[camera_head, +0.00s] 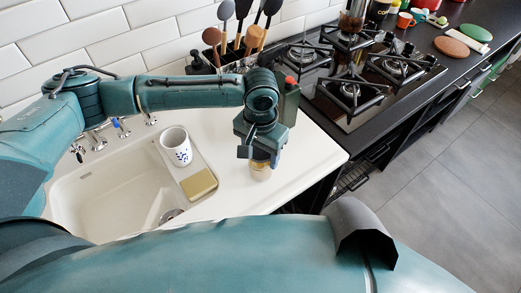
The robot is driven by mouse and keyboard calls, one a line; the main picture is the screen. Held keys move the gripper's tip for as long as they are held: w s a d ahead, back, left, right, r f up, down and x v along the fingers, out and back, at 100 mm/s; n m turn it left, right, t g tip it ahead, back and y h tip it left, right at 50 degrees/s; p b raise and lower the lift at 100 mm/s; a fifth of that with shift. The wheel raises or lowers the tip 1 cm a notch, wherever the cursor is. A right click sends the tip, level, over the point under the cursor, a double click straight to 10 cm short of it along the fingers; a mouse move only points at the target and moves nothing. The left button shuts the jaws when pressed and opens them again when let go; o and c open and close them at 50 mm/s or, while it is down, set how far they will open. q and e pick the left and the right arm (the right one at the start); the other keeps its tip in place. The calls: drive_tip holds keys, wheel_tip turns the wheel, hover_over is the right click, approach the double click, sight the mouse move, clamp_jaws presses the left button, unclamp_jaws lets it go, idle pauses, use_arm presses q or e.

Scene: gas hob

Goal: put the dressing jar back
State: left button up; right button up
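A small jar (260,172) with pale contents, which looks like the dressing jar, is on or just above the white counter, right of the sink. My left gripper (260,155) points down over it, with its fingers around the top of the jar. The gripper's body hides the upper part of the jar. I cannot tell whether the fingers press on it or whether the jar touches the counter. My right gripper is not in view.
A white cup with blue marks (176,146) and a sponge-like tan block (199,185) stand by the sink (105,200). A red-capped bottle (290,100) stands behind my gripper. The gas hob (350,85) is to the right. A utensil holder (235,52) is at the wall.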

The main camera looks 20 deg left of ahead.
use_arm(q)
drive_tip(key=o, duration=0.5)
drive_tip(key=shift+c, duration=0.2)
wheel_tip(320, 180, up, 12)
drive_tip(key=shift+r, duration=0.2)
idle(0.5)
